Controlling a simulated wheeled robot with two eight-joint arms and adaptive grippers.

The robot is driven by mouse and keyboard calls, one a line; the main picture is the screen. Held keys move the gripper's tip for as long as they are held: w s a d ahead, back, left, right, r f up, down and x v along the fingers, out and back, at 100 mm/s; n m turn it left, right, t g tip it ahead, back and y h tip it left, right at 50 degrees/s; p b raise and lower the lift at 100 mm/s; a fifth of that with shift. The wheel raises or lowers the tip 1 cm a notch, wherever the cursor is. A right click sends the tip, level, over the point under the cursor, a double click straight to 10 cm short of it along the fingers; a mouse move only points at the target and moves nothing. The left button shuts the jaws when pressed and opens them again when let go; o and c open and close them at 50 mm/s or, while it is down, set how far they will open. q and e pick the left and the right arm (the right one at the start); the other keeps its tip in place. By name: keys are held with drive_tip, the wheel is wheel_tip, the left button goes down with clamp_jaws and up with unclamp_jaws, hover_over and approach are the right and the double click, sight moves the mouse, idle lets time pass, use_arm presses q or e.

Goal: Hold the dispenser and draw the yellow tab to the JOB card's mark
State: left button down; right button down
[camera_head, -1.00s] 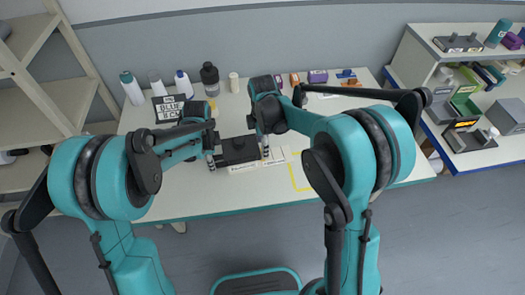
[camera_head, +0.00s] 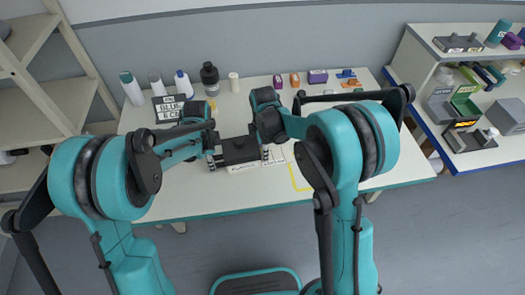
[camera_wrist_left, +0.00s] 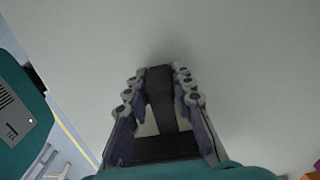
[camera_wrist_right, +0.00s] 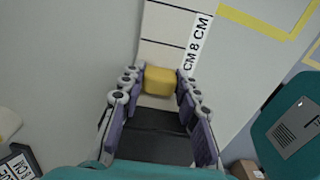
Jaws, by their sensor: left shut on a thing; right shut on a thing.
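The dark dispenser (camera_head: 238,151) sits near the front middle of the table, between my two grippers. My left gripper (camera_head: 212,161) is at its left end. In the left wrist view my left gripper (camera_wrist_left: 158,75) is shut on a dark part of the dispenser (camera_wrist_left: 160,88). My right gripper (camera_head: 265,157) is at the dispenser's right end. In the right wrist view my right gripper (camera_wrist_right: 159,84) is shut on the yellow tab (camera_wrist_right: 159,80). The JOB card (camera_head: 168,107) stands at the table's back left; its lettering is only partly readable.
A white marked strip (camera_wrist_right: 175,35) with printed "CM" lettering runs beyond the tab. A yellow outline (camera_head: 300,178) lies on the table to the right. Bottles (camera_head: 209,78) and small coloured items (camera_head: 318,76) line the back. A shelf (camera_head: 465,150) stands right.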

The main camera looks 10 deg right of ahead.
sight(284, 153)
drive_tip(key=d, duration=0.7)
drive_tip(key=shift+w+d, duration=0.25)
drive_tip(key=shift+d, duration=0.15)
drive_tip(key=c, duration=1.1)
unclamp_jaws()
drive_tip(key=shift+r, duration=0.1)
wheel_tip(284, 153, up, 12)
